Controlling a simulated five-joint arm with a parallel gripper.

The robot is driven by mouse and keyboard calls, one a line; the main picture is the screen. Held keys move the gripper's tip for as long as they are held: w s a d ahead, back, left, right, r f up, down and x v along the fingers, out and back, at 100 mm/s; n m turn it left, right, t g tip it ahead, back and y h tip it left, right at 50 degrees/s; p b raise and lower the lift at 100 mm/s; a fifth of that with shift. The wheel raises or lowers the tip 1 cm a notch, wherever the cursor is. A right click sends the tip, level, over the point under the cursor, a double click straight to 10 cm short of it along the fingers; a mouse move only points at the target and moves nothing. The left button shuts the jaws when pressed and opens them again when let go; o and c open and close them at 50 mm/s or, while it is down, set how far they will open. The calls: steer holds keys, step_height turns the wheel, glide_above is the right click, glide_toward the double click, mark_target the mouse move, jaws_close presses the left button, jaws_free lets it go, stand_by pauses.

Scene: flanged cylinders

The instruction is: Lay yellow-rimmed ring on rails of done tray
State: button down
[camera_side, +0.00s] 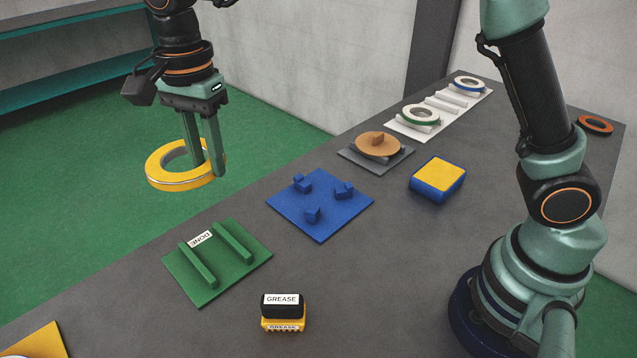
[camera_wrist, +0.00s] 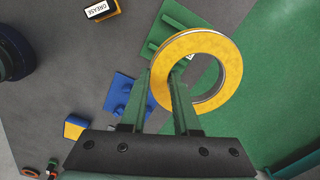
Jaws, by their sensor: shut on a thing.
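The yellow-rimmed ring (camera_side: 166,176) is in the air, gripped at one side of its band by my gripper (camera_side: 216,165). In the wrist view the ring (camera_wrist: 233,75) lies at the fingertips of my gripper (camera_wrist: 162,85), with one finger inside its hole and the other outside. The ring looks close to level. The green done tray (camera_side: 240,270) lies on the table below and to the right of the ring in the side view, with two green rails and a white DONE label. In the wrist view the ring covers part of the tray (camera_wrist: 158,38).
A blue plate (camera_side: 330,225) with three blue posts lies beside the tray. A grease container (camera_side: 284,312) stands in front. Further back are a yellow-topped blue block (camera_side: 437,178), a grey stand with an orange disc (camera_side: 378,145) and a white rack with rings (camera_side: 400,128).

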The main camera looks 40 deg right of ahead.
step_height(320, 180, down, 19)
steer(key=shift+f, duration=0.15)
stand_by(0.5)
steer(key=c, duration=0.6)
jaws_free()
steer(key=shift+f, duration=0.2)
steer(key=shift+c, duration=0.2)
steer(key=shift+r, duration=0.1)
step_height(320, 180, up, 12)
steer(key=s+d+r+n+t, duration=0.1)
steer(key=s+d+r+n, duration=0.15)
steer(key=d+r, duration=0.35)
steer(key=s+d+r+n+t, duration=0.1)
steer(key=d+r+n, duration=0.25)
steer(key=d, duration=0.35)
steer(key=s+d+n+t, duration=0.3)
steer(key=s+d+n, duration=0.4)
steer(key=s+d, duration=0.2)
steer(key=shift+s+d+n, duration=0.3)
steer(key=shift+s+d, duration=0.1)
steer(key=shift+d, duration=0.75)
